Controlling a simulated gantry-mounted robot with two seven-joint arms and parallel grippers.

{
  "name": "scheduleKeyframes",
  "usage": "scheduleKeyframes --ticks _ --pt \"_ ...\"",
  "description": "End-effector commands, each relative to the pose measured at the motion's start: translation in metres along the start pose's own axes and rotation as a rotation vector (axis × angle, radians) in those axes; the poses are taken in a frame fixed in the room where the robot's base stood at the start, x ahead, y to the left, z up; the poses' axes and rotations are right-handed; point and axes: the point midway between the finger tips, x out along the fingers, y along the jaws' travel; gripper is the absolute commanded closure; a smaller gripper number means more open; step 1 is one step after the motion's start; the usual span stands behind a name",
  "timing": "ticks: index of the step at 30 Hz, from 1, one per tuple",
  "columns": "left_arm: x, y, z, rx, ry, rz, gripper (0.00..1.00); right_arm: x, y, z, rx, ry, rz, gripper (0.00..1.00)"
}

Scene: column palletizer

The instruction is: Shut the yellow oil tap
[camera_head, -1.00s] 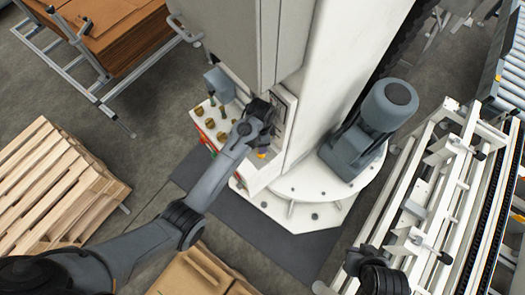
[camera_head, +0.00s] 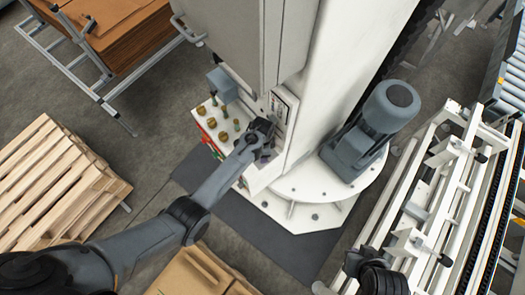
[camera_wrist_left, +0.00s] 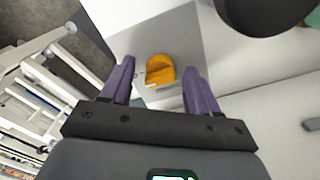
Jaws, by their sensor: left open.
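The yellow oil tap (camera_wrist_left: 160,70) shows in the left wrist view as a rounded orange-yellow handle on a grey plate. It lies between the two purple fingers of my left gripper (camera_wrist_left: 159,78), with a gap on each side. The fingers are open, and I see no contact with the tap. In the head view my left gripper (camera_head: 262,138) is at the lower front of the white column's cabinet, and the tap is hidden behind it.
Brass knobs (camera_head: 212,122) and a grey box (camera_head: 221,84) sit on the cabinet left of my gripper. A grey motor (camera_head: 375,125) stands on the column base. A wooden pallet (camera_head: 55,185) is at left, and a white conveyor frame (camera_head: 420,215) at right.

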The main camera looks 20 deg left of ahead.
Motion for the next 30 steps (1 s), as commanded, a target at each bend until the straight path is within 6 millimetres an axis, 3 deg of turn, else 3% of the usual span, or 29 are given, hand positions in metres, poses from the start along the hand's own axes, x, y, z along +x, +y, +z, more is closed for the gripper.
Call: scheduleKeyframes --ticks 2,13,23,30 --pt "0.0 0.0 0.0 0.0 0.0 0.0 0.4 0.0 0.0 0.0 0.0 0.0 0.0 1.0" --pt "0.0 0.0 0.0 0.0 0.0 0.0 0.94 0.0 0.002 0.001 -0.008 -0.002 0.006 1.0" --pt "-0.002 0.0 -0.001 -0.046 0.0 0.0 0.94 -0.003 0.002 0.0 -0.01 -0.002 0.007 1.0" --pt "-0.003 0.0 -0.001 -0.188 0.0 0.001 0.94 -0.011 0.002 -0.003 -0.006 -0.002 0.004 1.0"
